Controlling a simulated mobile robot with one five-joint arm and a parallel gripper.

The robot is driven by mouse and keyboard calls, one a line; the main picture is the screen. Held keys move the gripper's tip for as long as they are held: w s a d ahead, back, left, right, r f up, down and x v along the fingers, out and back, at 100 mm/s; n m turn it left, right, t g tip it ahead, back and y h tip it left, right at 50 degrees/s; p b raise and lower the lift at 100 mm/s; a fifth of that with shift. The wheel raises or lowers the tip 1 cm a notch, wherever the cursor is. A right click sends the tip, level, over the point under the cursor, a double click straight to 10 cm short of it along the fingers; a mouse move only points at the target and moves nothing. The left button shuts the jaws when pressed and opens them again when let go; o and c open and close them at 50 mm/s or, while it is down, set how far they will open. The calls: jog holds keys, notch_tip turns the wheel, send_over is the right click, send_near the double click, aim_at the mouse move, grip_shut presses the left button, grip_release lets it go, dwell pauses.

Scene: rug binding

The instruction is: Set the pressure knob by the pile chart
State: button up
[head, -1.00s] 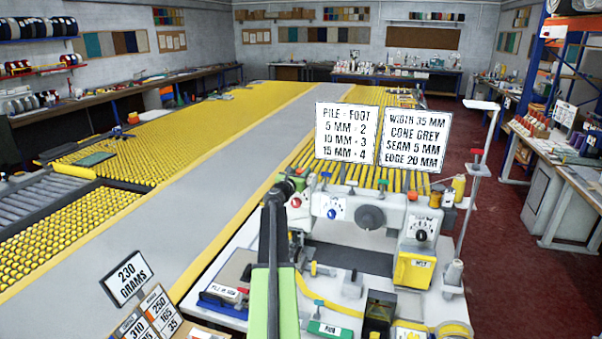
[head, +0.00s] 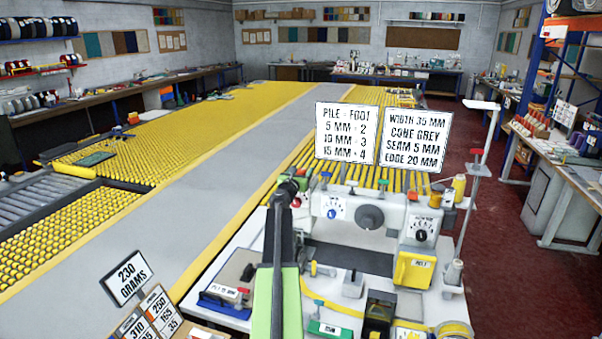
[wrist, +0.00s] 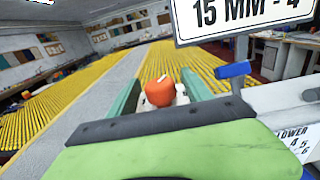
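In the wrist view an orange-red knob (wrist: 160,91) with a pale mark on top stands between my gripper's two green fingers (wrist: 161,96). The fingers look apart, with narrow gaps at its sides. I cannot read a label on this knob. In the head view my gripper (head: 292,187) is over the left end of the grey machine (head: 395,208) and covers much of that end. The pile chart (head: 346,132) stands behind the machine and reads 5 MM - 2, 10 MM - 3, 15 MM - 4. A dial plate (head: 331,207) is just right of my gripper.
A second sign (head: 415,138) gives width, cone, seam and edge. A blue-topped post (wrist: 233,76) stands close to my right finger in the wrist view. A dark round handwheel (head: 369,217) and another dial (head: 422,230) are further right. A 230 grams card (head: 126,278) stands front left.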

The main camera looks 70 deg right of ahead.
jog(key=shift+a, duration=0.1)
jog(key=a, duration=1.7)
jog(key=shift+s+a, duration=0.15)
jog(key=shift+s, duration=0.3)
